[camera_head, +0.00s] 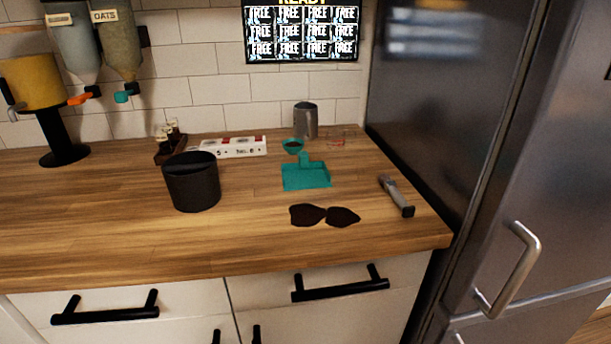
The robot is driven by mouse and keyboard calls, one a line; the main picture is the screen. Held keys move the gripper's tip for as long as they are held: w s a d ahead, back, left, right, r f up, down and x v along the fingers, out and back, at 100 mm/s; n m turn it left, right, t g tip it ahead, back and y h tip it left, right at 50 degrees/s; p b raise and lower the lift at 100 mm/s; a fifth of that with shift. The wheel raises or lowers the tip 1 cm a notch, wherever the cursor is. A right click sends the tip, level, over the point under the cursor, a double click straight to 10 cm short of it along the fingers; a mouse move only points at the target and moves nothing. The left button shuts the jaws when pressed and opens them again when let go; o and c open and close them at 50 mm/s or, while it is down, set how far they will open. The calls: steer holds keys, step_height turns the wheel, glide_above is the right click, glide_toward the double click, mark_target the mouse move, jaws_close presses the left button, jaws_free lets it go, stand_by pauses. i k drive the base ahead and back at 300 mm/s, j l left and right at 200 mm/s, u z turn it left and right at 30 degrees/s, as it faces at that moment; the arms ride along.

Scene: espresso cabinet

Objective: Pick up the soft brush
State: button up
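What looks like the soft brush (397,195) lies on the right part of the wooden counter. It has a grey body and a dark end pointing toward the front edge. Nothing touches it. My gripper is not in this view, so its state is hidden.
A fridge (520,190) borders the right. The front left counter is clear.

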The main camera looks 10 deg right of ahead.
mark_target(390, 186)
steer(key=i+j+z, duration=0.25)
steer(key=j+z, duration=0.25)
steer(key=j, duration=0.15)
steer(key=j+z, duration=0.2)
steer(key=j, duration=0.15)
steer(key=i+j, duration=0.05)
